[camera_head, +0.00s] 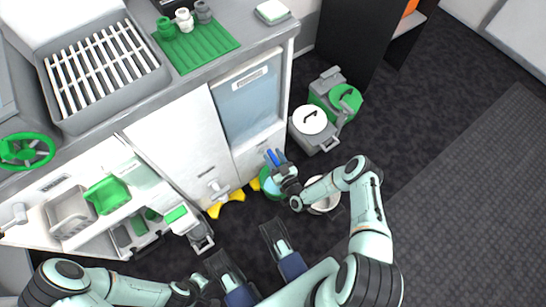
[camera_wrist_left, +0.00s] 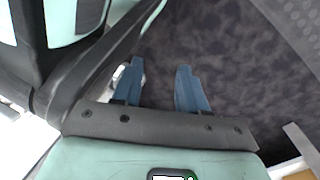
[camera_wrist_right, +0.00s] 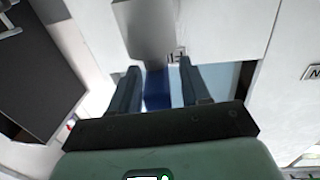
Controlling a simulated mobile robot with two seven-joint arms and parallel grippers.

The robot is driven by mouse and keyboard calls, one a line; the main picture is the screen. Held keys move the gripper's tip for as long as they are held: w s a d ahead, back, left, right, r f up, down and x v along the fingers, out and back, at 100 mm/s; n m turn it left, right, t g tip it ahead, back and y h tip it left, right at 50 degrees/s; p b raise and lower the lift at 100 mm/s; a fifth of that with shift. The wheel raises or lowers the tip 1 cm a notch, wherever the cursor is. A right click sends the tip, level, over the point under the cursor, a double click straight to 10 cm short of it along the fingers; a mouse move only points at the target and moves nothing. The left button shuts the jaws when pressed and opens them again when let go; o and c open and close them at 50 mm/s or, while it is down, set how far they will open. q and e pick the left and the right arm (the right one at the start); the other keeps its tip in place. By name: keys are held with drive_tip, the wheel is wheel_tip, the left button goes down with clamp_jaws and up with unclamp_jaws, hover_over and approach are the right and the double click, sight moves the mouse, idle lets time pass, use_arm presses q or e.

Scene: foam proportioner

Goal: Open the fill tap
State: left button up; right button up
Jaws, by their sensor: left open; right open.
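My right gripper (camera_head: 276,160) is open at the front of the white cabinet, below the light-blue tank panel (camera_head: 250,100). In the right wrist view, a dark blue block (camera_wrist_right: 157,88) shows between its open fingers (camera_wrist_right: 158,85), below a grey metal strip (camera_wrist_right: 148,30). The blue block may be the fill tap's handle; I cannot tell whether the fingers touch it. In the left wrist view, my left gripper (camera_wrist_left: 160,85) is open and empty over the dark floor.
Grey and green lidded containers (camera_head: 318,143) stand right of the cabinet. A green handwheel (camera_head: 27,150) is far left. The dark floor at right is clear.

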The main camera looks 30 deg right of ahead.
use_arm(q)
drive_tip(key=shift+s, duration=0.15)
use_arm(e)
drive_tip(key=shift+w, duration=0.15)
clamp_jaws()
drive_tip(key=shift+n+y+b, duration=0.4)
drive_tip(key=shift+n+y, duration=0.4)
drive_tip(key=shift+y, duration=0.3)
unclamp_jaws()
use_arm(q)
drive_tip(key=shift+s+a+f+g, duration=0.1)
drive_tip(key=shift+s+f+g, duration=0.2)
drive_tip(key=shift+s+f, duration=0.25)
drive_tip(key=shift+s+r, duration=0.1)
drive_tip(key=w+r+t+p, duration=0.2)
drive_tip(key=w+r+p, duration=0.1)
drive_tip(key=w+r, duration=0.2)
drive_tip(key=shift+w+d+t, duration=0.3)
drive_tip(key=shift+w+d, duration=0.15)
drive_tip(key=shift+w, duration=0.5)
use_arm(e)
drive_tip(key=s+d, duration=0.1)
drive_tip(key=s, duration=1.2)
drive_tip(key=shift+s+d, duration=0.15)
drive_tip(key=shift+s, duration=0.05)
